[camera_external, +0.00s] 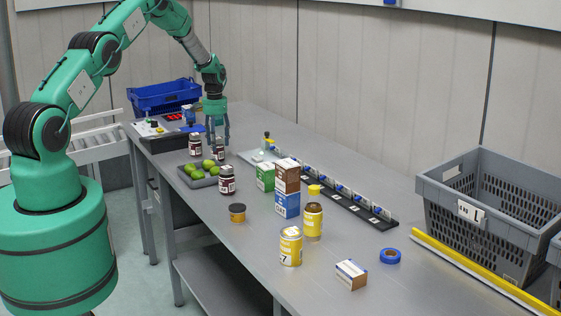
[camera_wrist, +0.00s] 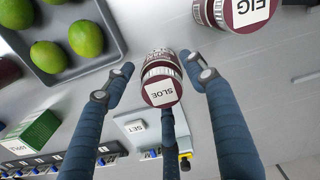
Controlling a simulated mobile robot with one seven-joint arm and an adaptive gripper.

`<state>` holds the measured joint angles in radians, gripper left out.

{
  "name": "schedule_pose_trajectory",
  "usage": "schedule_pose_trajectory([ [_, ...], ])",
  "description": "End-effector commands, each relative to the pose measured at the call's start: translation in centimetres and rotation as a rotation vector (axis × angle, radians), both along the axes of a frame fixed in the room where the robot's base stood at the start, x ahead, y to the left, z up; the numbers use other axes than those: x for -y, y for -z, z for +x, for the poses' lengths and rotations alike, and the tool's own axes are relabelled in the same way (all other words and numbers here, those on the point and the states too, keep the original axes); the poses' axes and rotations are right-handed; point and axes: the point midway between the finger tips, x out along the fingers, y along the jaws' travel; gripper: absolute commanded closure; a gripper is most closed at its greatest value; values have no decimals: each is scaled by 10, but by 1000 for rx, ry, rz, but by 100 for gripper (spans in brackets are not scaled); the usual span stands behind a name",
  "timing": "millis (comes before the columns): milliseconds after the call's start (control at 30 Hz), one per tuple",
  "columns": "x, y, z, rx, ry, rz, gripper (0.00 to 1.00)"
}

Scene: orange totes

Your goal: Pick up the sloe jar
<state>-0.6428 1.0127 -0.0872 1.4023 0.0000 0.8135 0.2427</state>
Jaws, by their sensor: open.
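The sloe jar (camera_wrist: 161,86) is a dark red jar with a white SLOE label on its lid. In the wrist view it stands between the fingers of my gripper (camera_wrist: 158,68), with small gaps at left and right. A third finger shows below it, and I cannot tell if it touches. In the external view my gripper (camera_external: 217,138) points down over the sloe jar (camera_external: 220,156), which stands behind the tray of limes. The fingers are spread and not closed on the jar.
A similar FIG jar (camera_wrist: 236,12) stands close by at upper right in the wrist view. A grey tray with green limes (camera_wrist: 112,42) is at upper left. Another dark jar (camera_external: 227,181), a green box (camera_external: 265,177) and stacked boxes (camera_external: 287,204) stand nearer the external camera.

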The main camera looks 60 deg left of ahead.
Motion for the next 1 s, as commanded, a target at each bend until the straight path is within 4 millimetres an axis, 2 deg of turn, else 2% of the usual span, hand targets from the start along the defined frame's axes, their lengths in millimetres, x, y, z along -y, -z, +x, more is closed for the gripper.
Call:
schedule_pose_trajectory([
  [467, 0, 5, 0, -1, 0, 0, 44],
  [1000, -1, 49, 4, 0, 0, 0, 44],
])
